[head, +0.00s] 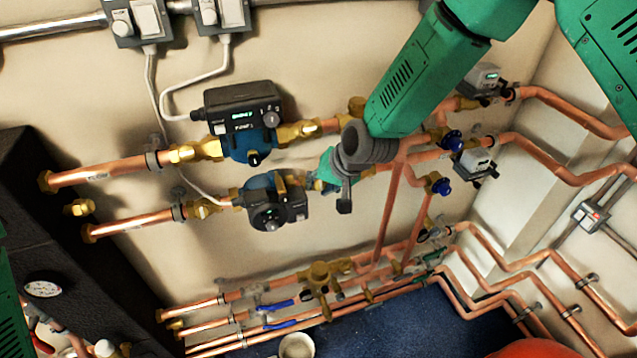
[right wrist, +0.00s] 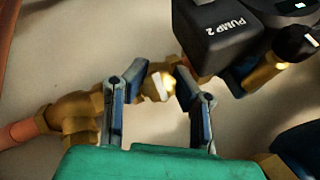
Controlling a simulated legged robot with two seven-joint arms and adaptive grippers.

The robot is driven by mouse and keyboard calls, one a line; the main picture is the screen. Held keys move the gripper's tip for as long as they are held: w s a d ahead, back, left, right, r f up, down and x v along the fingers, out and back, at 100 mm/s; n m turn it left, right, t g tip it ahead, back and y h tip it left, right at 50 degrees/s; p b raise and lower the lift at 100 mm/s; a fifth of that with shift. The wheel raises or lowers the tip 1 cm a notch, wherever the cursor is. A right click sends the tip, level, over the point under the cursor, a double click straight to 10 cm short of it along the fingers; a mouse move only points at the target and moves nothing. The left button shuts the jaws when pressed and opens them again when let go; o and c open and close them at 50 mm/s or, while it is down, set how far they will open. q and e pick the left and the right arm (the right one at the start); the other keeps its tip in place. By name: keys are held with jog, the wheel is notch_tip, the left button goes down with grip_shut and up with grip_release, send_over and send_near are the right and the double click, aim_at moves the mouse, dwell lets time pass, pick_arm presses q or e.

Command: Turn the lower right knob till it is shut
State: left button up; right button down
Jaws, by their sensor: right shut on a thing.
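The lower right knob (right wrist: 163,84) sits on a brass valve in the lower copper line, just right of the lower pump (head: 277,202). In the right wrist view it is a small bright brass piece between the two finger pads. My right gripper (head: 327,172) reaches down from the upper right and is shut on the knob; it also shows in the right wrist view (right wrist: 160,90). The gripper and wrist hide most of the knob in the head view, and its exact angle cannot be told. My left gripper is out of view.
The upper pump (head: 250,125) sits above, with a brass valve (head: 297,132) on its right. Blue knobs (head: 452,140) stand further right on vertical pipes. Pump 2's dark housing (right wrist: 215,35) is close to the fingers. More pipes (head: 330,285) run low along the wall.

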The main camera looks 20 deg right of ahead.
dwell(0.4)
jog(key=c, duration=1.5)
grip_release()
jog(key=shift+c, duration=0.2)
